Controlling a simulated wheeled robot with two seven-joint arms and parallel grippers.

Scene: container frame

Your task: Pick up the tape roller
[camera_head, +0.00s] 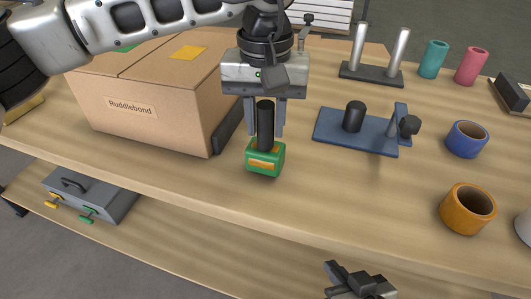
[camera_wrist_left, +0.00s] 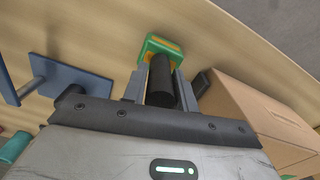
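The item I take as the tape roller (camera_head: 264,157) is a green block with orange parts and an upright black cylindrical handle. It appears to rest on the upper table top near the front edge. My left gripper (camera_head: 264,125) points down over it, with one finger on each side of the handle. The left wrist view shows the green block (camera_wrist_left: 155,44) beyond the fingers (camera_wrist_left: 163,75) and the handle between them. I cannot tell whether the fingers press on the handle. My right gripper (camera_head: 352,280) is low at the bottom edge, partly cut off, away from the roller.
A cardboard box (camera_head: 125,125) stands close left of the roller. A blue stand (camera_head: 330,128) with a black post is at right. Orange (camera_head: 467,215) and blue (camera_head: 466,142) rolls lie further right. A grey toolbox (camera_head: 95,197) sits on the lower shelf.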

